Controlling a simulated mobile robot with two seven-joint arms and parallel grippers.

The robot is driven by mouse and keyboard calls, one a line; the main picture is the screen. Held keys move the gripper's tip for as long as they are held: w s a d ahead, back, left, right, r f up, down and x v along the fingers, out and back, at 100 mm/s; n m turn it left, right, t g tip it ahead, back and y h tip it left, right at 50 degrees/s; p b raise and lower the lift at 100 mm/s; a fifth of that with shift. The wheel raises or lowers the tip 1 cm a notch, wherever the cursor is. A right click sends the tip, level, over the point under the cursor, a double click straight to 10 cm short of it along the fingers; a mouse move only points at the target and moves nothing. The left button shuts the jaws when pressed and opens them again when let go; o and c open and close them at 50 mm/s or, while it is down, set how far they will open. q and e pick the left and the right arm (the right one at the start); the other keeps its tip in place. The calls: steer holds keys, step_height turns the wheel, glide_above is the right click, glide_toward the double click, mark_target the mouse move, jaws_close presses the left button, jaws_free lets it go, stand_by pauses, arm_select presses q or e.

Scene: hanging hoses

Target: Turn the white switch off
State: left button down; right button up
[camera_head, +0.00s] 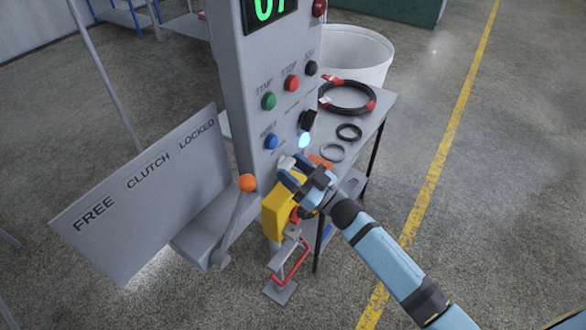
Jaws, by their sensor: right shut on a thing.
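The white switch (287,162) is a small pale knob low on the front of the grey control post (239,120). It is partly hidden by my fingers, so I cannot tell its setting. My right gripper (290,168) comes in from the lower right and is shut on the white switch. My left gripper is not in view.
Green (268,101), red (291,83) and blue (271,142) buttons sit above the gripper. A yellow box (281,210) is just below it. A table (376,110) with coiled hose (348,97) stands behind right.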

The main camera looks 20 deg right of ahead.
steer(key=shift+n+y, duration=0.3)
steer(key=shift+n, duration=0.2)
steer(key=n+g+y, duration=0.1)
steer(key=n+g, duration=0.1)
steer(key=n, duration=0.2)
steer(key=n+g+y, duration=0.1)
steer(key=n+g, duration=0.1)
steer(key=n, duration=0.3)
steer(key=n+g, duration=0.2)
steer(key=n, duration=0.2)
steer(key=shift+w+d+r+n+y, duration=0.15)
steer(key=shift+w+d+n+y, duration=0.05)
steer(key=shift+n+y, duration=0.2)
steer(key=n+g, duration=0.1)
steer(key=n, duration=0.2)
steer(key=n+g+h+p, duration=0.1)
steer(key=n, duration=0.2)
steer(key=shift+r+n, duration=0.15)
steer(key=shift+n, duration=0.15)
steer(key=shift+n+g+h+p, duration=0.3)
steer(key=o, duration=0.9)
steer(key=shift+o, duration=0.2)
